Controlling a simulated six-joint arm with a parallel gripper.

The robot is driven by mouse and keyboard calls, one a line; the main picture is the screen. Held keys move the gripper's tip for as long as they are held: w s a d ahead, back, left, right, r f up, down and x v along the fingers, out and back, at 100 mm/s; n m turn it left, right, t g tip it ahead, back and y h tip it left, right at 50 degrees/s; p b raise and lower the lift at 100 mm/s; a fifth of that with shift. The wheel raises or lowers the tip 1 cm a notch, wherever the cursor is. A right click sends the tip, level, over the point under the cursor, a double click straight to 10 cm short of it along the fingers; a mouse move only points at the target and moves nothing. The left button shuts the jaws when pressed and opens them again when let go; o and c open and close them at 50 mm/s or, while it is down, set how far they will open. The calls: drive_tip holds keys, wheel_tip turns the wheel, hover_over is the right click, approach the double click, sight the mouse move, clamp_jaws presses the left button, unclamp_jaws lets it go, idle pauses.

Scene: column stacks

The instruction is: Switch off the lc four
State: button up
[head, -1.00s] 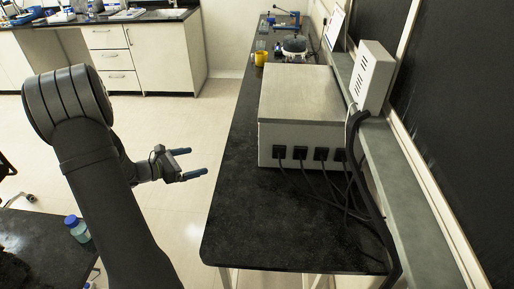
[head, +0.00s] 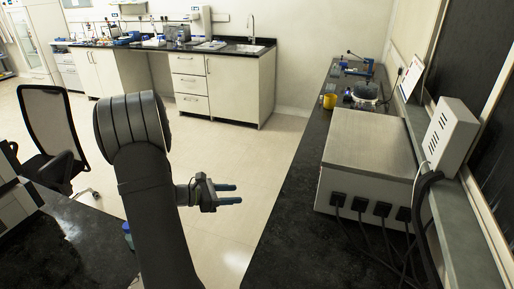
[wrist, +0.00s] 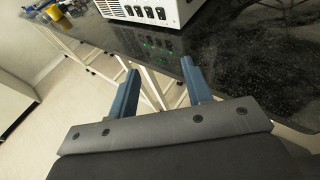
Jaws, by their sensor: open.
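A metal box (head: 372,148) with a flat silver top stands on the black bench at the right of the head view. Several black plugs (head: 360,204) with cables sit along its near face. The box (wrist: 183,8) also shows at the top of the wrist view, with several black fittings (wrist: 150,13) on one face. I cannot read any label or tell which part is lc four. My gripper (head: 238,194) is open and empty, left of the bench and apart from the box. Its two blue fingers (wrist: 160,70) point toward the box side in the wrist view.
The black bench (head: 300,230) has clear room at its near left. A white vented unit (head: 452,130) and a thick cable stand right of the box. A yellow mug (head: 329,101) is behind it. An office chair (head: 52,125) is at the left.

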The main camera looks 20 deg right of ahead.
drive_tip(key=shift+d, duration=0.15)
drive_tip(key=c, duration=0.3)
drive_tip(key=shift+d+f+m, duration=0.1)
drive_tip(key=shift+d+m, duration=0.25)
drive_tip(key=shift+m, duration=0.25)
drive_tip(key=c, duration=0.4)
drive_tip(key=d+m+y, duration=0.1)
drive_tip(key=d+m, duration=0.2)
drive_tip(key=m, duration=0.1)
drive_tip(key=d+m+g+y, duration=0.1)
drive_tip(key=d+m+y, duration=0.1)
drive_tip(key=m, duration=0.3)
drive_tip(key=d+f+m+y, duration=0.1)
drive_tip(key=d+m, duration=0.3)
drive_tip(key=shift+w+d+y, duration=0.3)
drive_tip(key=shift+w, duration=0.05)
clamp_jaws()
drive_tip(key=w+d+r+m+t+y, duration=0.1)
drive_tip(key=d+r+m+y, duration=0.1)
drive_tip(key=d+m, duration=0.8)
drive_tip(key=shift+r+m, duration=0.15)
drive_tip(key=shift+m, duration=1.45)
drive_tip(key=shift+d, duration=0.1)
